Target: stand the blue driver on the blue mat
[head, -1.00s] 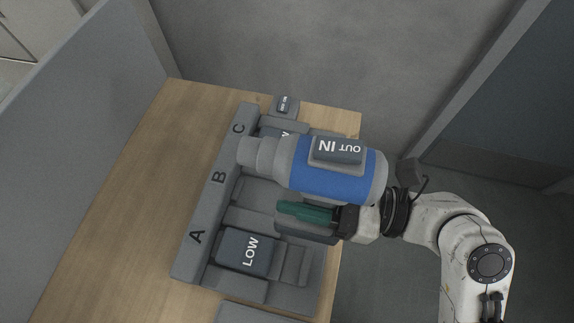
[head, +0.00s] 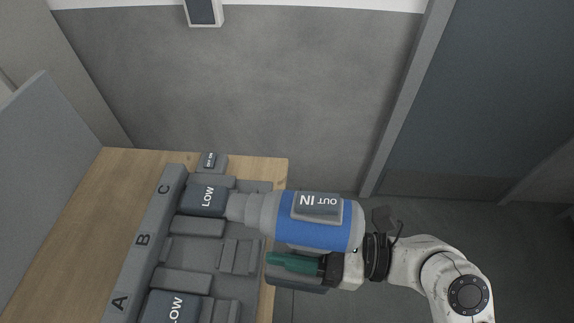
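The blue driver (head: 315,233) is a thick grey body with a wide blue band, a stepped grey nose pointing left and a grey panel marked IN and OUT on top. It lies sideways in the air over the right side of the rack. My gripper (head: 292,263) is at its lower side, with one green finger showing against it. The other finger is hidden. The driver keeps the same place against my gripper in both frames, so it is held. A dark grey part shows below the green finger. No blue mat is in view.
A grey rack (head: 143,240) lettered A, B and C lies on a wooden table (head: 75,240). Blocks marked LOW sit at C (head: 206,197) and A (head: 172,308). A grey partition (head: 45,150) stands left, a wall behind. Dark floor is open at right.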

